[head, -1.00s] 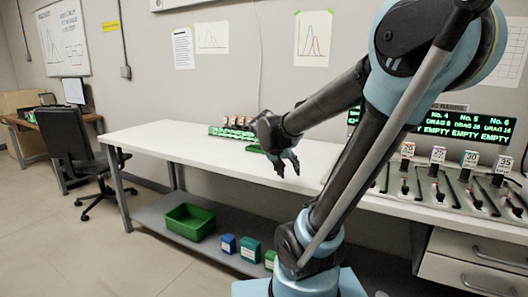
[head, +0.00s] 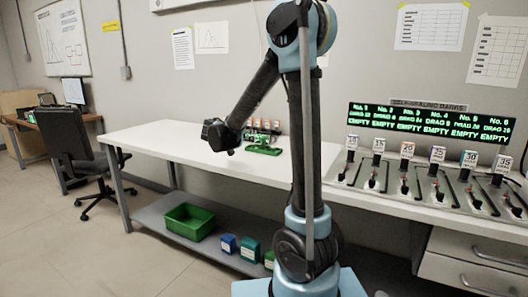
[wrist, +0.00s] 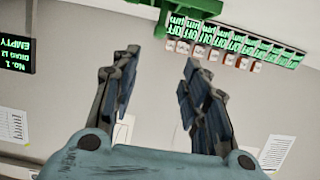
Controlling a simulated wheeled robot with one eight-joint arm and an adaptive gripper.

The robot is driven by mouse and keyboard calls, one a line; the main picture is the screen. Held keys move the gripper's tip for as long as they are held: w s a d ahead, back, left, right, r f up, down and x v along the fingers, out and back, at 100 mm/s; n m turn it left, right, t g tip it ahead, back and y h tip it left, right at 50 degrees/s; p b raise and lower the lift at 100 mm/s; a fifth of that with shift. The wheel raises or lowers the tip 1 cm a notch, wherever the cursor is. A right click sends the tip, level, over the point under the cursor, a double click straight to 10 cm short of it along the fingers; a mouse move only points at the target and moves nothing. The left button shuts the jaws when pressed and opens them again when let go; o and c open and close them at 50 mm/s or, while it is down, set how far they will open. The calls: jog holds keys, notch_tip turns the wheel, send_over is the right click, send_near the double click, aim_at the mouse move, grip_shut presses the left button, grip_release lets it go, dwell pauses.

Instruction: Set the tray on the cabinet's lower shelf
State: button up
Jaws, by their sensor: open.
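My gripper (head: 222,136) is above the white bench. In the wrist view, its two fingers (wrist: 158,62) are apart with nothing between them. A low green object (head: 264,150), possibly the tray, sits on the bench right of the gripper. Behind it is a green rack with white-and-orange labelled items, which also shows upside down in the wrist view (wrist: 240,40). A deep green bin (head: 190,222) stands on the bench's grey lower shelf (head: 160,213). I cannot tell which piece is the cabinet.
Blue and green boxes (head: 250,249) stand on the lower shelf right of the bin. A row of levers (head: 430,183) lines the bench's right part, below a green-lettered display (head: 430,121). A black chair (head: 75,155) stands at left. The bench's left part is clear.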

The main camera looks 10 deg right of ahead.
aim_at(262, 137)
jog(key=x, duration=1.1)
jog(key=shift+w+d+f, duration=0.15)
jog(key=shift+w, duration=0.1)
jog(key=shift+f+x, duration=0.1)
jog(key=shift+x, duration=1.25)
jog(key=shift+f+x, duration=0.15)
jog(key=shift+x, duration=1.25)
jog(key=shift+s+d, duration=0.1)
jog(key=shift+s, duration=0.1)
grip_shut()
